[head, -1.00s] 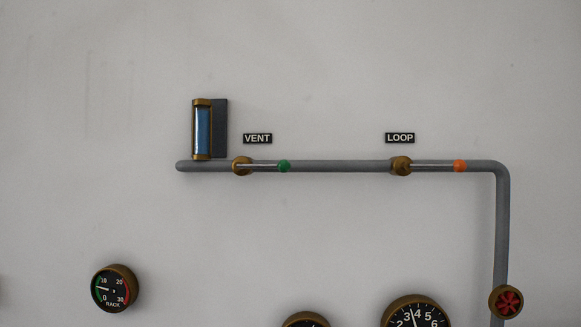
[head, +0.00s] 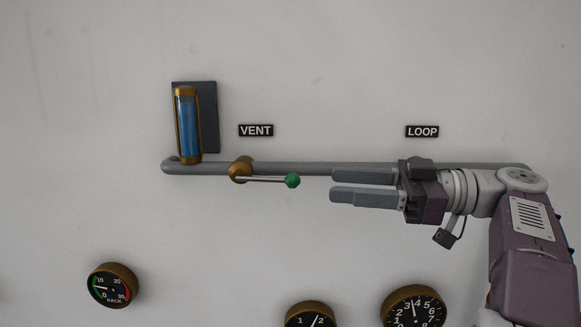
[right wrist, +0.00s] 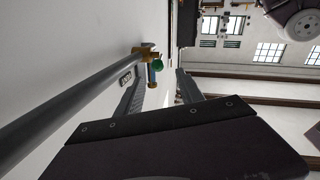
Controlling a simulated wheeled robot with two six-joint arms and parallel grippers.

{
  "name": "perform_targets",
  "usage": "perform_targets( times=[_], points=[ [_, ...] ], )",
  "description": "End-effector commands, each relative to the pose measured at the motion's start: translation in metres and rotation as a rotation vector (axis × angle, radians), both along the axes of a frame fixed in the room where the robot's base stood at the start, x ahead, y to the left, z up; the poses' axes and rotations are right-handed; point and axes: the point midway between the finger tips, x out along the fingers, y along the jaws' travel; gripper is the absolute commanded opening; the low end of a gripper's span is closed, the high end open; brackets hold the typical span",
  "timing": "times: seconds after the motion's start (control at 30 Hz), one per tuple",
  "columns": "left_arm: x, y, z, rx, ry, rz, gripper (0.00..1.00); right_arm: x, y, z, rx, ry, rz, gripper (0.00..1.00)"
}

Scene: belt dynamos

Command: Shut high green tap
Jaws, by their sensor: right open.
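The green-tipped tap under the VENT label has a brass body (head: 240,170) on the grey pipe and a thin lever ending in a green knob (head: 292,181). The lever points right, roughly along the pipe. My right gripper (head: 333,184) is open and empty, just right of the green knob and apart from it, fingers pointing left. In the right wrist view the green knob (right wrist: 131,67) shows beyond the fingers, in front of the brass body. The orange-tipped tap under LOOP is hidden behind my right gripper and arm. My left gripper is out of view.
The grey pipe (head: 300,168) runs across the wall. A blue sight glass (head: 188,125) stands at its left end. The VENT (head: 256,131) and LOOP (head: 422,132) labels sit above. The wall between is clear.

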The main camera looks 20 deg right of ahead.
Motion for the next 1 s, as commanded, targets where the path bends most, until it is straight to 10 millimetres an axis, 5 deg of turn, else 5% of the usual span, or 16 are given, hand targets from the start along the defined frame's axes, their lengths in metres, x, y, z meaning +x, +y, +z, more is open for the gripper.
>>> perform_targets(
  times=[0.5,0.83,1.0],
  points=[
    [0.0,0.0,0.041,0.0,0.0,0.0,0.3,0.039,0.076,0.002,0.003,0.007,0.003,0.45],
    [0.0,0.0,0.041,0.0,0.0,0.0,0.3,0.042,0.081,-0.002,0.001,0.007,0.0,0.45],
    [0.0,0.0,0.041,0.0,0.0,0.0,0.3,0.042,0.08,-0.002,0.002,0.008,-0.001,0.0]
  ],
)
